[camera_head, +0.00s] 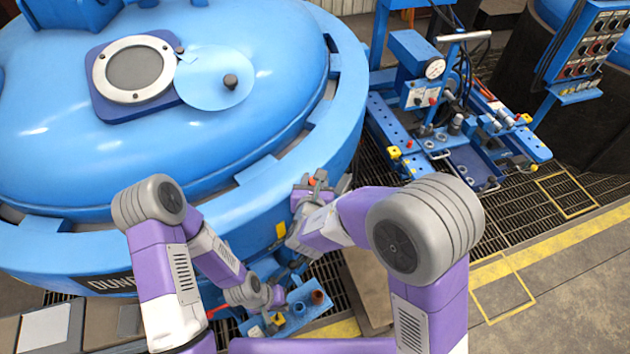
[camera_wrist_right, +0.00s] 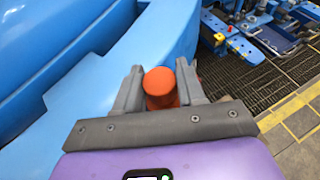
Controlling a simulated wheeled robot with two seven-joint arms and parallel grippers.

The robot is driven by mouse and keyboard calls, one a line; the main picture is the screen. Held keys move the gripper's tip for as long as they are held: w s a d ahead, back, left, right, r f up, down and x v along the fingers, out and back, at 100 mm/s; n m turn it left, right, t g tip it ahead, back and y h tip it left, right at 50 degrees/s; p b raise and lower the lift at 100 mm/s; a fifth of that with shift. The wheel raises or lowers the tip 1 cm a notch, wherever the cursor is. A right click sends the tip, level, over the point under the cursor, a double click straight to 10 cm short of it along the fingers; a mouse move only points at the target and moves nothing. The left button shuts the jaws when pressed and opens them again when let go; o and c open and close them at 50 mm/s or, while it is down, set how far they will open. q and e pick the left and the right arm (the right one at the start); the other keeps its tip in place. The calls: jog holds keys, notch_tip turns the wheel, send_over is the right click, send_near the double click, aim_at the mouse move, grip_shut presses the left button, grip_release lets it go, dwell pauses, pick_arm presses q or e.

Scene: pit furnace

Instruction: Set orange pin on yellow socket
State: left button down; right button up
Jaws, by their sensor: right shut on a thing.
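The orange pin (camera_wrist_right: 160,84) stands between the two grey fingers of my right gripper (camera_wrist_right: 158,92) in the right wrist view, with its round top toward the camera. In the head view my right gripper (camera_head: 316,188) is by the blue furnace rim, with a bit of orange at its tip. My left gripper (camera_head: 277,297) is low in the middle beside a small blue block; its fingers are too small to read. Small yellow pieces show at the near left corner (camera_head: 394,152) and right end (camera_head: 527,118) of the blue cart, apart from both grippers. I cannot tell which is the yellow socket.
The blue furnace (camera_head: 230,130) fills the left and centre. A blue cart (camera_head: 460,130) with a gauge stands at the upper right on dark floor grating. The small blue block (camera_head: 310,315) holds dark and brown cylinders. A yellow-lined floor (camera_head: 560,270) is clear at the right.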

jog(key=shift+b, duration=0.3)
dwell(0.4)
jog(key=shift+f+b, duration=0.55)
jog(key=shift+b, duration=0.1)
jog(key=o, duration=0.9)
jog(key=p+v, duration=0.2)
jog(key=v, duration=0.9)
